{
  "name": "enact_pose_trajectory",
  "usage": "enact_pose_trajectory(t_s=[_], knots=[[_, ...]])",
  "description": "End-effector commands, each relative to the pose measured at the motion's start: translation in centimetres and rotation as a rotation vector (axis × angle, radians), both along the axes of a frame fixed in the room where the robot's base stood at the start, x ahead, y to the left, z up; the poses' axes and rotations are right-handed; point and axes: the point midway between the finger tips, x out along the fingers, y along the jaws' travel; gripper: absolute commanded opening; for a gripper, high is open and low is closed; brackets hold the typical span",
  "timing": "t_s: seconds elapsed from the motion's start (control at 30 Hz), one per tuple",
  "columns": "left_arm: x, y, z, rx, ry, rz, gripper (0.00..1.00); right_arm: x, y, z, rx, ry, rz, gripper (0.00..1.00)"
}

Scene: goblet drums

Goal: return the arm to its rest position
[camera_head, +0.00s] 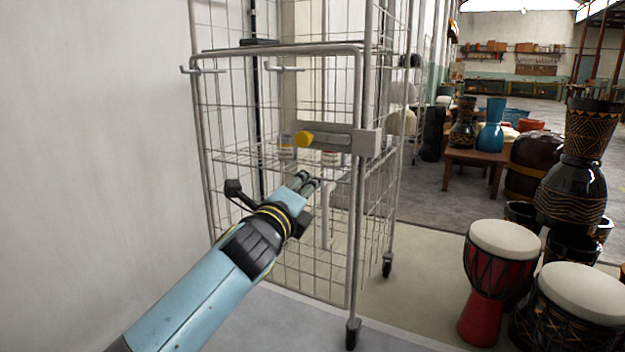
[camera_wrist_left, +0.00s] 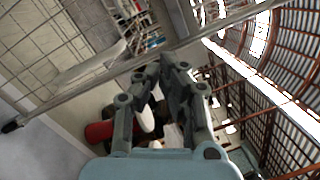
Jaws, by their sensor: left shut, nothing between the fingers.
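My left arm (camera_head: 192,300) comes in from the lower left in the head view. Its left gripper (camera_head: 308,180) is shut and empty, in front of the wire cage trolley. In the left wrist view the gripper's fingers (camera_wrist_left: 160,75) come together with nothing between them. My right gripper is not in view.
A red goblet drum (camera_head: 484,290) and other drums stand at right. A plain wall (camera_head: 90,130) is at left.

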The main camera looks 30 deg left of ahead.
Motion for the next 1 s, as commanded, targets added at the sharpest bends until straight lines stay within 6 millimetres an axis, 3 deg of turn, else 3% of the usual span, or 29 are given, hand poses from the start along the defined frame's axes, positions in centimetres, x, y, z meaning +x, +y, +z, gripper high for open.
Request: enact_pose_trajectory(t_s=[0.47, 0.57, 0.63, 0.67, 0.77, 0.9, 1.0], knots=[[0.0, 0.0, 0.0, 0.0, 0.0, 0.0, 0.0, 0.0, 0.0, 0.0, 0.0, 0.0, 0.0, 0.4], [-0.6, 0.0, -1.1, 0.0, 0.019, 0.0, 0.0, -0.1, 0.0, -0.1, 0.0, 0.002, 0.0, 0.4], [-1.8, 0.0, -3.2, 0.0, 0.061, 0.0, 0.0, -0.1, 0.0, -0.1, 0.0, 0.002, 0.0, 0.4], [-2.7, 0.0, -4.6, 0.001, 0.085, 0.0, 0.0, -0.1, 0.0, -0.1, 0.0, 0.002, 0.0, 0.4], [-8.0, 0.0, -9.3, -0.029, 0.19, 0.002, 0.0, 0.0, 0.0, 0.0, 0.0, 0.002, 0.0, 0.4], [-17.7, 1.3, -15.0, -0.33, 0.409, 0.115, 0.0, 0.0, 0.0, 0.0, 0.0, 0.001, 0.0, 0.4], [-23.9, 1.8, -17.4, -0.613, 0.546, 0.24, 0.0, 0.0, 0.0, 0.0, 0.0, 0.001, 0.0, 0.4]])
